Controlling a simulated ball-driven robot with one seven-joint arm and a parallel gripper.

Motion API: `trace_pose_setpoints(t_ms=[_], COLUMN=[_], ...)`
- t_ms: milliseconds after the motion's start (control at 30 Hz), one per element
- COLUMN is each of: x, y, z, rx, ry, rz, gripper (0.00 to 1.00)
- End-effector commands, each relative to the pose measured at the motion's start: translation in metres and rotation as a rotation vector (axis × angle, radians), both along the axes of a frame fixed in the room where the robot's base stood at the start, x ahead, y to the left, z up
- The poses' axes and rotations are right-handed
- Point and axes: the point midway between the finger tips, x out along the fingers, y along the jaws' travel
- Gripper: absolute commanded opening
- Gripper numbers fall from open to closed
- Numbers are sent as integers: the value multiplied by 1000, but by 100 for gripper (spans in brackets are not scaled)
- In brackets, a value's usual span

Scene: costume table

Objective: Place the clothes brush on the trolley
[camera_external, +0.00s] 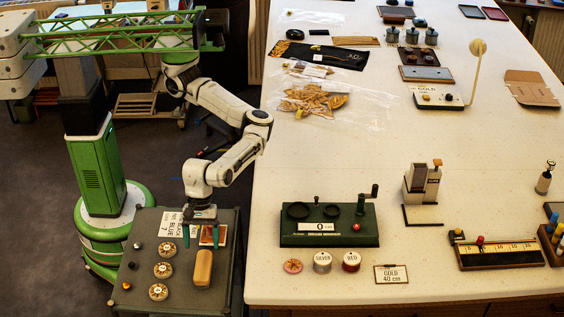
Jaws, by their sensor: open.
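An oblong tan block that looks like the clothes brush (203,268) lies on the right part of the trolley top, its long side running front to back. The trolley (185,296) is a low dark cart beside the table's left edge. My gripper (201,236) points down over the trolley, just behind the brush in the picture. Its two green fingers are spread apart, with nothing visible gripped between them. The exact height of the fingertips above the trolley is hard to tell.
The trolley also holds several round wooden discs (163,270), small knobs, a lettered card (171,224) and a reddish framed piece (212,236) close to my fingers. The white table (340,180) stands right of it, with a green scale-like device (328,225) near its left edge.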

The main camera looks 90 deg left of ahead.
Motion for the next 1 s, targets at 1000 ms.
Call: trace_pose_setpoints(t_ms=[1000], x=[-2], y=[12], z=[25], rx=[-2], ry=[21], rz=[26], gripper=[81])
